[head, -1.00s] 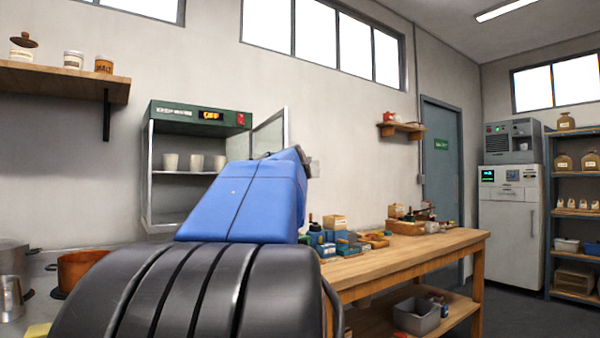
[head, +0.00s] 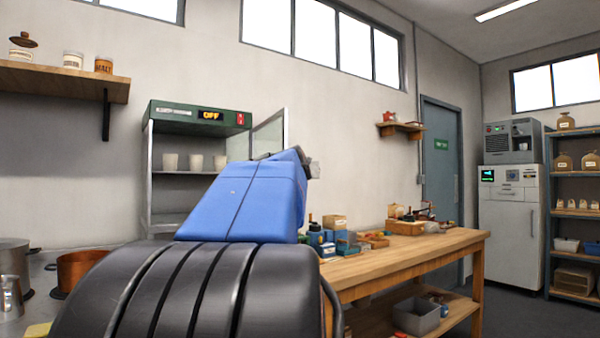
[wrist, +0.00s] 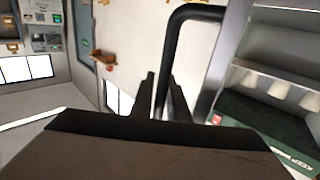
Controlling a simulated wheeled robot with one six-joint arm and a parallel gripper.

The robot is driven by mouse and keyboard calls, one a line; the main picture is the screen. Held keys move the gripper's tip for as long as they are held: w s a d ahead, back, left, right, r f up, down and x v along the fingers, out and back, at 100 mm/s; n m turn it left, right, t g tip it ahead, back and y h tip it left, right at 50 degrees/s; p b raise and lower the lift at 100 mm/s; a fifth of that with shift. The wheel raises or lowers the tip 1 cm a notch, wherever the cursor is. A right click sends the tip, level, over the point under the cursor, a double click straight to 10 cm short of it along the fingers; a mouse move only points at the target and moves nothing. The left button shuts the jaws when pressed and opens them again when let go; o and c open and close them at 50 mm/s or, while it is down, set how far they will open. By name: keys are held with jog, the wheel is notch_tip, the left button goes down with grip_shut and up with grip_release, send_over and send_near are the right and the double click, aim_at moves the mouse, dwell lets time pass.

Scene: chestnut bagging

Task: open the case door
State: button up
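The case (head: 192,117) has a green top with an orange "OFF" display and stands against the back wall. Its framed glass door (head: 270,132) stands swung out at its right side, and the front is uncovered. In the wrist view a black bar handle (wrist: 169,55) curves along the pale door edge (wrist: 225,60). My gripper (wrist: 161,76) has one finger on each side of the handle, with small gaps seeming to show; contact is unclear. In the head view my blue arm hides the handle and most of my gripper.
Pale cups (head: 195,162) stand on the case's inner shelf. A wooden workbench (head: 400,252) with small boxes and tools stands to the right. Pots, one copper (head: 80,268), are at the lower left. A wall shelf (head: 60,82) holds jars.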

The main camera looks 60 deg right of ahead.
jog(key=shift+r, duration=0.1)
dwell(0.3)
jog(key=v, duration=1.2)
